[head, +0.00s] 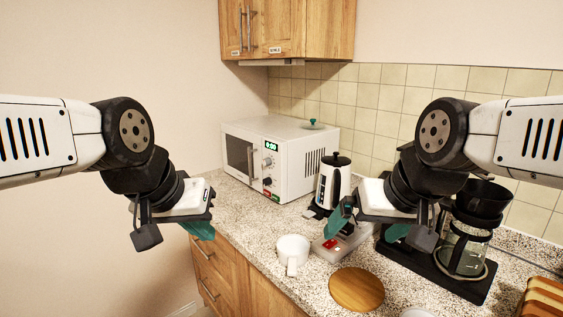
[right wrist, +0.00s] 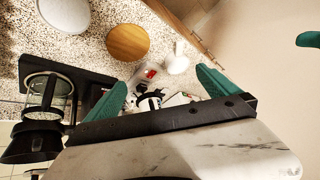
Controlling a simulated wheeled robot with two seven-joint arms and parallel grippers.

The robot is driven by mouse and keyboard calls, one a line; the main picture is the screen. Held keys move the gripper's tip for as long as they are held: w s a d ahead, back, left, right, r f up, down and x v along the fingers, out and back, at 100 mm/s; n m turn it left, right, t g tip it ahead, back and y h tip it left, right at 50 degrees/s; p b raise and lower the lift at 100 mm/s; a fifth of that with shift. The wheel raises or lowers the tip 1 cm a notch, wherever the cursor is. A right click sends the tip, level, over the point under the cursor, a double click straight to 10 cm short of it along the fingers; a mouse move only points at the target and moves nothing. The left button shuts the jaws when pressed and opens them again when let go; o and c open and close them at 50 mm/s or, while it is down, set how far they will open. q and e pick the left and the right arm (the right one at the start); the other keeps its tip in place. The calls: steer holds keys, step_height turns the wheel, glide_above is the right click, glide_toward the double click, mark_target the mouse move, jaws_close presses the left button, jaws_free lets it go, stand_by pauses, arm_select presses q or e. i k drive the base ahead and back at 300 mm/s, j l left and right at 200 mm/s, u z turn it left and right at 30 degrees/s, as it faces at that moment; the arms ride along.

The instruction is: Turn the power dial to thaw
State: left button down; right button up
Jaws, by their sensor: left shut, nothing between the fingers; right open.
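The white microwave (head: 300,150) stands at the back left of the counter, its front facing left. Its panel has a green display, an upper dial (head: 268,163) and a lower dial (head: 267,181). Their markings are too small to read, so I cannot tell which is the power dial or its setting. My left gripper (head: 200,230) is shut and empty, left of the counter and in front of the microwave. A teal fingertip of it shows in the right wrist view (right wrist: 308,40). My right gripper (head: 367,230) is open and empty above the counter, right of the microwave.
A white mug (head: 292,252), a round wooden board (head: 357,289) and a coffee maker (head: 466,245) occupy the counter. A green-knobbed object (head: 313,122) sits on the microwave. A wooden cabinet (head: 320,28) hangs above.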

mark_target(267, 181)
steer(key=i+j+u, duration=0.55)
steer(key=u, duration=0.2)
